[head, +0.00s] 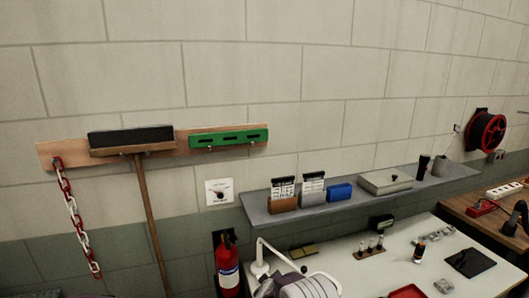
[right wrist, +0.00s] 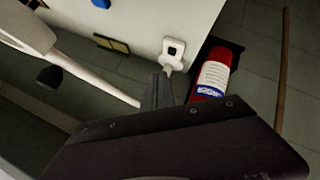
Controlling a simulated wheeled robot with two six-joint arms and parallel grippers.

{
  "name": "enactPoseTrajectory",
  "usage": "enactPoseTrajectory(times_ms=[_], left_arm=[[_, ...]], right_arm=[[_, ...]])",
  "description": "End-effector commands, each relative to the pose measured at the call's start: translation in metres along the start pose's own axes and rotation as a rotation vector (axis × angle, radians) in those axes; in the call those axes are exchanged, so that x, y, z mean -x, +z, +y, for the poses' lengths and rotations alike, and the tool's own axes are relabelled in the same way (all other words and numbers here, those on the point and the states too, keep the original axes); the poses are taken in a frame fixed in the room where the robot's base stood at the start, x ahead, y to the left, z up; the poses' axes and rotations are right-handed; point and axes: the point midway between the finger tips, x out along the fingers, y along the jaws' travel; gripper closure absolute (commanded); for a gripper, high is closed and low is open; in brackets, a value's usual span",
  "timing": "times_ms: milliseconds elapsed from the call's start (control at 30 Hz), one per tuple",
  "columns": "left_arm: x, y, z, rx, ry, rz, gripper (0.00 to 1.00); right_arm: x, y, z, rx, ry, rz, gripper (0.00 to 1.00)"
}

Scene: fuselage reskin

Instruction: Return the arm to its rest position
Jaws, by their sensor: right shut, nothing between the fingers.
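My right gripper (right wrist: 159,90) shows in the right wrist view as dark fingers, shut and empty. Its dark body fills the bottom of that view. The fingers point toward the near corner of a white worktable, with the red fire extinguisher just to their right in the picture. I cannot tell the exact gap to either. No gripper can be made out in the head view, and my left gripper is not in view.
The white worktable (head: 345,263) holds small parts and a dark tablet (head: 470,262). A grey shelf (head: 345,207) runs along the wall.

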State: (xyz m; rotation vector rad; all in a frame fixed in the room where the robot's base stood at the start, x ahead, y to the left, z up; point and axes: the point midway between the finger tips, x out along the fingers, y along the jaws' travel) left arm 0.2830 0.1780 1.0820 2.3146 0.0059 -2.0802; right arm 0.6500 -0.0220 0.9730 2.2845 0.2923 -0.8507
Motion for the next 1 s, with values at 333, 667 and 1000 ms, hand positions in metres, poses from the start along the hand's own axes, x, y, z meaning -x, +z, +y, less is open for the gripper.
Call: enactPoseTrajectory(times_ms=[333, 667, 1000], left_arm=[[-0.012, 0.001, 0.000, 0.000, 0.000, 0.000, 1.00], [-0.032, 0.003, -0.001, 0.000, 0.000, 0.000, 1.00], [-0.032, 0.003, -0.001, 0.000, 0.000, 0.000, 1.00]], right_arm=[[0.052, -0.035, 0.113, -0.058, 0.110, 0.074, 1.00], [0.209, 0.063, 0.136, -0.234, -0.103, -0.039, 1.00], [0.322, 0.239, 0.007, -0.581, -0.339, -0.659, 1.00]])
